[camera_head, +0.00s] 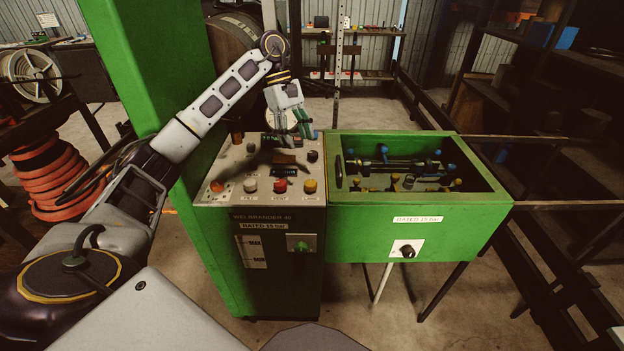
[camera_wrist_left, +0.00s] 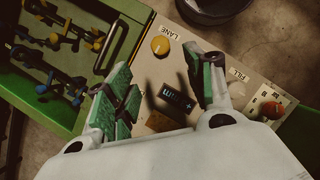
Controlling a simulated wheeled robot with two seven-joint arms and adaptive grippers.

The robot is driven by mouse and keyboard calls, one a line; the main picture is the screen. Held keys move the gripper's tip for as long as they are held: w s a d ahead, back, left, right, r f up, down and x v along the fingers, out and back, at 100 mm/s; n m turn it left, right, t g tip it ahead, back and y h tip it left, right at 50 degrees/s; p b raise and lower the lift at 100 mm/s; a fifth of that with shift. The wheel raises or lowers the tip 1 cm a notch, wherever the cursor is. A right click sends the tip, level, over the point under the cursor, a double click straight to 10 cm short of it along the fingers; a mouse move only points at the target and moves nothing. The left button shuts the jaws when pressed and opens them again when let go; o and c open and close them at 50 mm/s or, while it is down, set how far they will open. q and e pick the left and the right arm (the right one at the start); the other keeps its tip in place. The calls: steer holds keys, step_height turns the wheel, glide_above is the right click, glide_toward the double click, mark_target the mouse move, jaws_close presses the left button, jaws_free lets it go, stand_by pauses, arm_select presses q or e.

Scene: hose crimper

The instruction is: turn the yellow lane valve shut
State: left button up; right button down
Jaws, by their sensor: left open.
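The yellow lane valve (camera_head: 310,186) is a round knob at the front right corner of the control panel's top. In the left wrist view the yellow knob (camera_wrist_left: 160,45) sits beside the LANE label (camera_wrist_left: 169,29), uncovered. Its exact turn position is too small to tell. My left gripper (camera_head: 296,128) hangs above the back part of the panel, behind the knob in the head view and apart from it. In the left wrist view its green-padded fingers (camera_wrist_left: 165,88) are spread and empty, with a small dark display between them. My right gripper is not in view.
A red knob (camera_head: 280,186), a white knob (camera_head: 250,185) and an orange-red button (camera_head: 217,186) share the panel's front row. A green trough (camera_head: 420,212) with blue and yellow fittings adjoins on the right. A tall green column (camera_head: 150,60) stands left.

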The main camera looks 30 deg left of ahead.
mark_target(311, 182)
arm_select(q)
steer(key=shift+f, duration=0.1)
stand_by(0.3)
steer(key=shift+x, duration=6.85)
steer(key=shift+d, duration=0.15)
steer(key=c, duration=1)
